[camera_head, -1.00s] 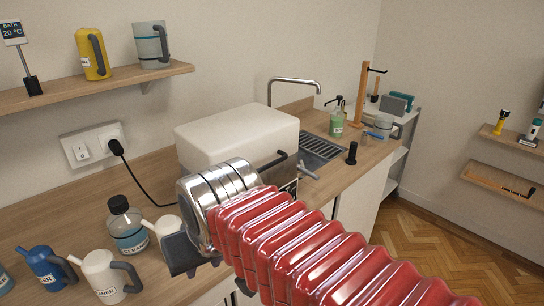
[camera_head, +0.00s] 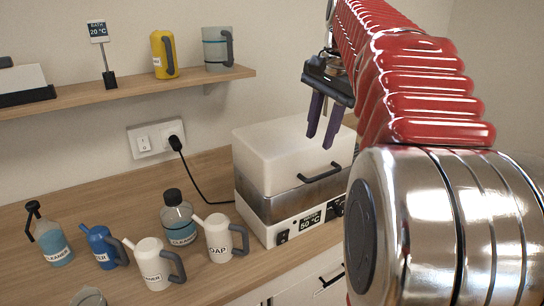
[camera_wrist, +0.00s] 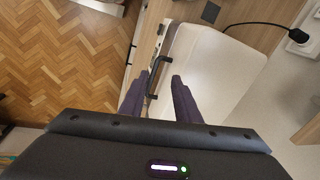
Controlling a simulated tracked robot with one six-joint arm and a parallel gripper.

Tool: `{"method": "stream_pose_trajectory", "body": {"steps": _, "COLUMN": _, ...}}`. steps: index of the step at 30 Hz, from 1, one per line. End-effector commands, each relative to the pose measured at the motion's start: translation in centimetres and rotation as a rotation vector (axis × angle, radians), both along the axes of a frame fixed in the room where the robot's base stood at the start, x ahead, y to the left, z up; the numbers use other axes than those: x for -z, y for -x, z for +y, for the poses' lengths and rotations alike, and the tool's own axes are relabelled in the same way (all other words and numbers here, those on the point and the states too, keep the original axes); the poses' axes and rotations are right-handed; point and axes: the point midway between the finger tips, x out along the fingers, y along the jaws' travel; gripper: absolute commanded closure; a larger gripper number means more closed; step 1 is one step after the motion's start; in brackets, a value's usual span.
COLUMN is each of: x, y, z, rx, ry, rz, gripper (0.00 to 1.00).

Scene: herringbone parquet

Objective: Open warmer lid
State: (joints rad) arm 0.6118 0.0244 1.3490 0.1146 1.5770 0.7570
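The warmer is a box with a white lid (camera_head: 280,148), a steel middle band (camera_head: 262,207) and a white base (camera_head: 263,236) with a "50 °C" display. Its lid looks closed. A black bar handle (camera_head: 322,174) is on the lid's front. My gripper (camera_head: 319,140) points down, open and empty, above the lid's right part in the head view. In the wrist view, the handle (camera_wrist: 155,75) appears just beyond and between the open fingertips (camera_wrist: 158,84), with the lid (camera_wrist: 215,75) to the right. No contact shows.
Left of the warmer stand a clear bottle (camera_head: 179,220), a soap jug (camera_head: 220,238), a white jug (camera_head: 150,264), a blue jug (camera_head: 101,246) and a cleaner bottle (camera_head: 50,240). A shelf (camera_head: 130,92) hangs above. A black cord runs from the wall socket (camera_head: 157,138).

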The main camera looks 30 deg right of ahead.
Motion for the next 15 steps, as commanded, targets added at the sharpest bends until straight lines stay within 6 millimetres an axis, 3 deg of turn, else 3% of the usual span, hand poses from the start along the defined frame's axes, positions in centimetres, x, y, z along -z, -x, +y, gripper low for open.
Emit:
{"method": "stream_pose_trajectory", "body": {"steps": 1, "x": -0.3, "y": -0.1, "z": -1.6, "rx": 0.050, "ry": -0.015, "rz": 0.006, "gripper": 0.71}}
{"method": "stream_pose_trajectory", "body": {"steps": 6, "x": -1.0, "y": 0.1, "z": -4.4, "rx": 0.158, "ry": -0.051, "rz": 0.021, "gripper": 0.71}}
{"method": "stream_pose_trajectory", "body": {"steps": 15, "x": -1.1, "y": 0.2, "z": -4.9, "rx": 0.181, "ry": -0.060, "rz": 0.025, "gripper": 0.71}}
